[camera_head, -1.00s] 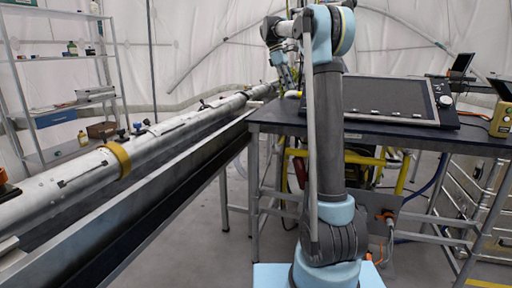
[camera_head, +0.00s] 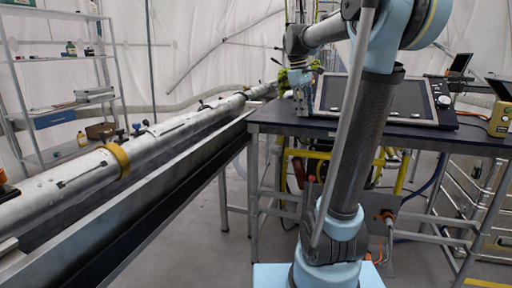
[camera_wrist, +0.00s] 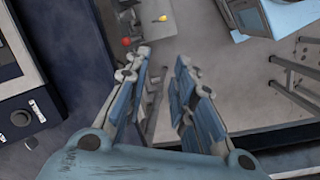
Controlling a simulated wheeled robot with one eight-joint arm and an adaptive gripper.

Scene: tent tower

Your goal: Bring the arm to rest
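My arm leans to the right and folds back over the dark table (camera_head: 268,119), with its elbow high at the upper right in the head view. My gripper (camera_head: 302,112) hangs pointing down at the table's left part, just left of the tilted panel (camera_head: 335,93). In the wrist view, my gripper (camera_wrist: 162,57) has its two fingers apart with nothing between them. The table edge and grey floor (camera_wrist: 230,75) show below it.
A long metal tube (camera_head: 70,178) on a dark rail runs along the left. A shelf rack (camera_head: 112,62) stands behind it. A yellow device (camera_head: 500,120) sits at the table's right end. The floor between rail and table is clear.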

